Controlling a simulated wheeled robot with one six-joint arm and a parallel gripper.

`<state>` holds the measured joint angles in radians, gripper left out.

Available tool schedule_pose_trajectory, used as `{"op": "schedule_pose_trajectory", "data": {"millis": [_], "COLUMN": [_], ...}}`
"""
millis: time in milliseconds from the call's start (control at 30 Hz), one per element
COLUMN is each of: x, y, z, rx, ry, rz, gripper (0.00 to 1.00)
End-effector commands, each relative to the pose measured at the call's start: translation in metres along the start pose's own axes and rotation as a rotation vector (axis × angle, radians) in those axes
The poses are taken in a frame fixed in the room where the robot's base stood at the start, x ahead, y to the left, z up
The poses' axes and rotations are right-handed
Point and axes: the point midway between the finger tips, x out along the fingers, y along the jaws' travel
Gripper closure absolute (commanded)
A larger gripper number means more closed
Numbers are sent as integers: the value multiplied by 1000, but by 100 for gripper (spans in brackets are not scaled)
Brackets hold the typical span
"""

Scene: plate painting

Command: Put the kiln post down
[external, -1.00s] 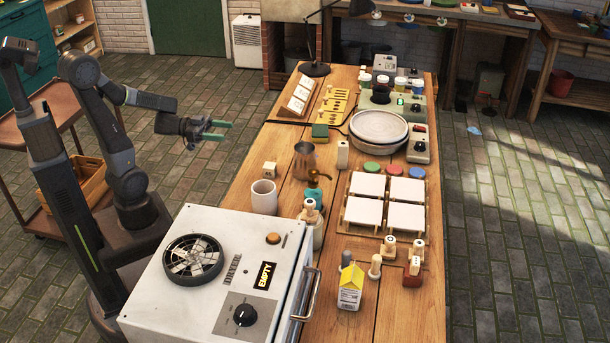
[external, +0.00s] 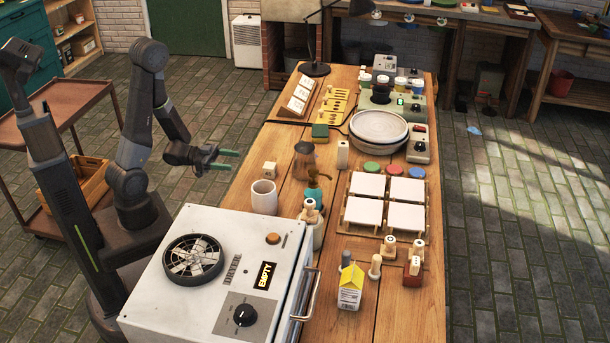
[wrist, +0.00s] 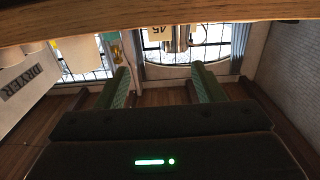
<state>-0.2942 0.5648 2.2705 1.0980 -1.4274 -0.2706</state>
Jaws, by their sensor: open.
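My gripper (external: 224,160) is open and empty beside the left edge of the work table (external: 236,190). Its two green fingers point right; in the wrist view the fingers (wrist: 162,88) stand apart with nothing held between them. A small pale block with a dark mark (external: 269,169) stands on the table to the right of the fingertips, apart from them. A slim white upright block (external: 343,154) stands farther right. I cannot tell for sure which of these is the kiln post. In the wrist view a pale tag reading 45 (wrist: 157,33) shows beyond the fingers.
The grey dryer box (external: 210,290) fills the table's near end. White tiles (external: 367,186) lie on the right. A brown wood edge (wrist: 130,22) crosses the top of the wrist view.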

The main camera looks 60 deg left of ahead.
Motion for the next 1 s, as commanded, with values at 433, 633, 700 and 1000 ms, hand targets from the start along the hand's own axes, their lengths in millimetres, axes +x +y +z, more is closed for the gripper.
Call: {"op": "schedule_pose_trajectory", "data": {"millis": [433, 633, 700, 1000], "x": [61, 73, 77, 117], "y": [1, 1, 1, 0], "z": [0, 0, 0, 3], "rx": [0, -1, -1, 0], "ry": [0, 0, 0, 1], "rz": [5, 2, 2, 4], "gripper": [38, 38, 38, 38]}}
